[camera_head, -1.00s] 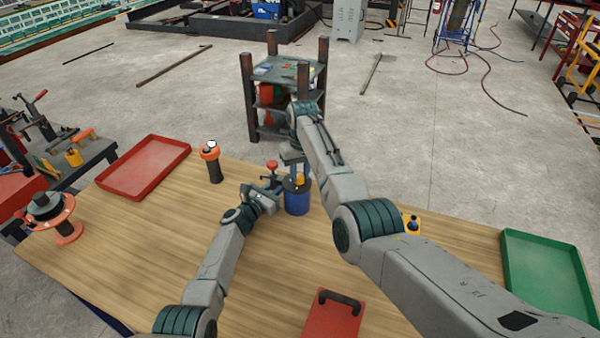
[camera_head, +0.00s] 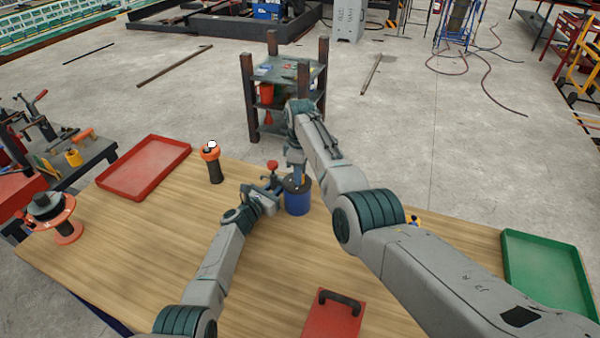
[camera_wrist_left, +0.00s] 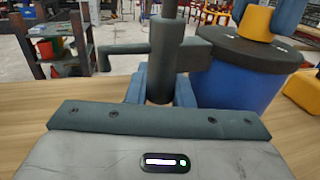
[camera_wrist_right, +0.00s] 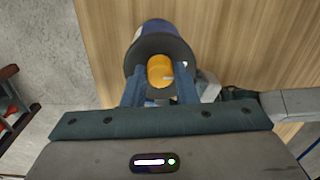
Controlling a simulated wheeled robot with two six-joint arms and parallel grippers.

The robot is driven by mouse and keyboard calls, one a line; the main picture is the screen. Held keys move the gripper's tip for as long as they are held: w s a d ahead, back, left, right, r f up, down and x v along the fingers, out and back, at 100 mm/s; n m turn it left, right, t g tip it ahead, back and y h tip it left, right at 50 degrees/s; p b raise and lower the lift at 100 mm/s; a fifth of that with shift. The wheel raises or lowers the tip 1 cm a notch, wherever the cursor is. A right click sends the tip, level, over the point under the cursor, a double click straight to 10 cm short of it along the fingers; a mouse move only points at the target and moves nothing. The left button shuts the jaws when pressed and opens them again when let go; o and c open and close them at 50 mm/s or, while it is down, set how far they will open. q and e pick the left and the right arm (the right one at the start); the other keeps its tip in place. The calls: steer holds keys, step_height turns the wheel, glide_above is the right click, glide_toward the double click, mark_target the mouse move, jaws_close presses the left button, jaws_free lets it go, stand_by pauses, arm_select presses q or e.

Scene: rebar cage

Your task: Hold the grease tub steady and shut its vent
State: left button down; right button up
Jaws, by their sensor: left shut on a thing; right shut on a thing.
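The grease tub (camera_head: 298,203) is a blue cylinder with a dark lid, upright at the table's far edge. Its yellow vent knob (camera_wrist_right: 159,70) stands on the lid. My right gripper (camera_wrist_right: 160,84) points down and is shut on the knob, with a finger on each side. The knob also shows between the blue fingers in the left wrist view (camera_wrist_left: 257,22). My left gripper (camera_head: 275,190) is shut on a dark upright post (camera_wrist_left: 165,55) with a crossbar, beside the tub. In the head view a red top (camera_head: 272,164) shows there. I cannot tell whether the post joins the tub.
An orange-topped dark cylinder (camera_head: 212,163) and a red tray (camera_head: 146,166) are at left. A spool-like object (camera_head: 55,216) stands at far left. A red handled box (camera_head: 333,317) is in front and a green tray (camera_head: 548,278) at right. A shelf (camera_head: 288,75) stands behind the table.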

steer(key=shift+r+n, duration=0.1)
steer(key=shift+n, duration=0.8)
arm_select(q)
steer(key=shift+a, duration=0.1)
arm_select(e)
steer(key=shift+d, duration=0.1)
steer(key=o, duration=1)
step_height(320, 180, up, 12)
steer(key=shift+w, duration=0.3)
arm_select(q)
steer(key=c, duration=1.2)
jaws_free()
